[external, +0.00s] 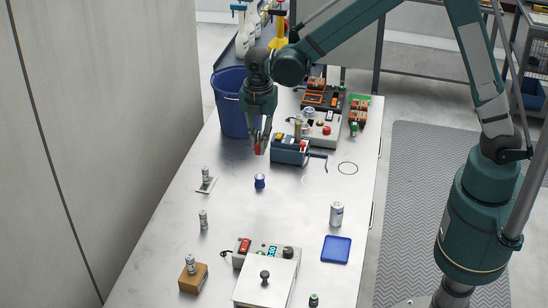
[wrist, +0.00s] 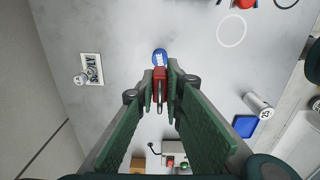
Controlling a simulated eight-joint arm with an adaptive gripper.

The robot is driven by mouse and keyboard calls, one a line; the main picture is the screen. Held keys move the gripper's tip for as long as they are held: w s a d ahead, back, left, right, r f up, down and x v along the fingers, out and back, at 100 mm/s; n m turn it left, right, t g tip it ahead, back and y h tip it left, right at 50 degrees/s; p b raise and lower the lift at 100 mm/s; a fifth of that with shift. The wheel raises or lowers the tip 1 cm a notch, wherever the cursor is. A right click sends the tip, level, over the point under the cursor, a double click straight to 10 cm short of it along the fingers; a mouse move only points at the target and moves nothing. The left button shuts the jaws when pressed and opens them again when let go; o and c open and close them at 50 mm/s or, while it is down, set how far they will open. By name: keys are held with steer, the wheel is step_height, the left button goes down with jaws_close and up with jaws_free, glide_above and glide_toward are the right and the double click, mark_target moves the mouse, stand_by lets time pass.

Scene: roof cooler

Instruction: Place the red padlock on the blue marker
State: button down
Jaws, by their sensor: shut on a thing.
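My gripper (external: 260,149) is shut on the red padlock (wrist: 160,76) and holds it above the table. The padlock's grey shackle shows between the fingers in the wrist view. In the external view only a bit of the red padlock (external: 258,148) shows at the fingertips. A flat blue square (external: 336,249) lies at the right of the table, well away from my gripper; it also shows in the wrist view (wrist: 245,126). A small blue can-like thing (external: 260,181) stands nearer my gripper, just past the padlock in the wrist view (wrist: 160,57). Which blue thing is the marker, I cannot tell.
A silver can (external: 336,214) stands close behind the blue square. A control box (external: 266,254) is left of the square. The middle of the table (external: 295,210) is mostly clear.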

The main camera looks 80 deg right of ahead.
steer(key=shift+f, duration=0.1)
glide_above(260, 176)
steer(key=shift+f, duration=3.05)
steer(key=shift+f, duration=1.85)
steer(key=shift+f, duration=0.2)
steer(key=c, duration=2.4)
jaws_free()
steer(key=shift+r, duration=0.2)
